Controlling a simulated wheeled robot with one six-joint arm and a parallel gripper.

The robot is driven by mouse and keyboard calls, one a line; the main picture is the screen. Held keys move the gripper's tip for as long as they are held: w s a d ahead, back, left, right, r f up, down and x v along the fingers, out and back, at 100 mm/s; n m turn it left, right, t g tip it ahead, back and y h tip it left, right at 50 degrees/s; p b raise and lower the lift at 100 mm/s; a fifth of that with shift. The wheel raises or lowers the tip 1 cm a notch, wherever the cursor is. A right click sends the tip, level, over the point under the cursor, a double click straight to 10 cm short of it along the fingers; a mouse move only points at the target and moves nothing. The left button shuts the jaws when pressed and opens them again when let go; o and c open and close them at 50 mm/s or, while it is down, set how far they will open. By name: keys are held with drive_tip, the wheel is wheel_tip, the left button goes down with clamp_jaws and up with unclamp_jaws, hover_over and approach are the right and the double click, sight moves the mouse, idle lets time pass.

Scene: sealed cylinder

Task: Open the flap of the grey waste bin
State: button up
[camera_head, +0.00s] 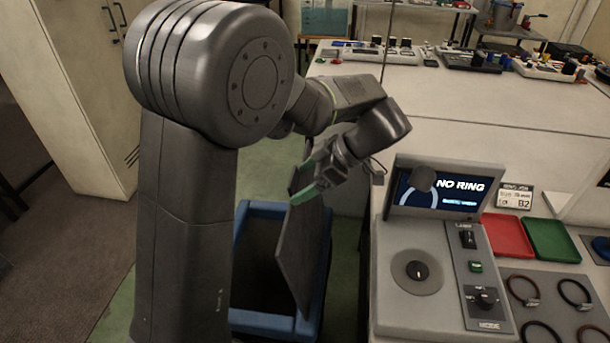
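The waste bin shows a blue rim (262,320) and a dark interior; it stands on the floor between my arm and the table. Its dark grey flap (303,250) is swung up, steeply tilted, leaving the left part of the opening uncovered. My gripper (308,178), with green fingertips, is at the flap's upper edge. One green finger crosses in front of that edge and the other is partly hidden. I cannot tell whether the fingers are closed on the flap or only touch it. My arm hides the bin's left side.
Close on the right is a grey console (415,235) with a "NO RING" screen, on a pale table (470,110). Red (505,235) and green (553,240) trays and several dark rings lie beside it. A cream cabinet (85,90) stands at the left.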

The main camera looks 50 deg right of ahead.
drive_tip(key=shift+o, duration=0.3)
drive_tip(key=shift+r, duration=0.65)
wheel_tip(320, 180, up, 9)
drive_tip(key=shift+p, duration=0.3)
drive_tip(key=shift+f, duration=0.15)
wheel_tip(320, 180, down, 10)
drive_tip(key=shift+w+r, duration=0.1)
drive_tip(key=shift+w+a, duration=0.3)
drive_tip(key=shift+w, duration=0.3)
drive_tip(key=shift+s+d, duration=0.1)
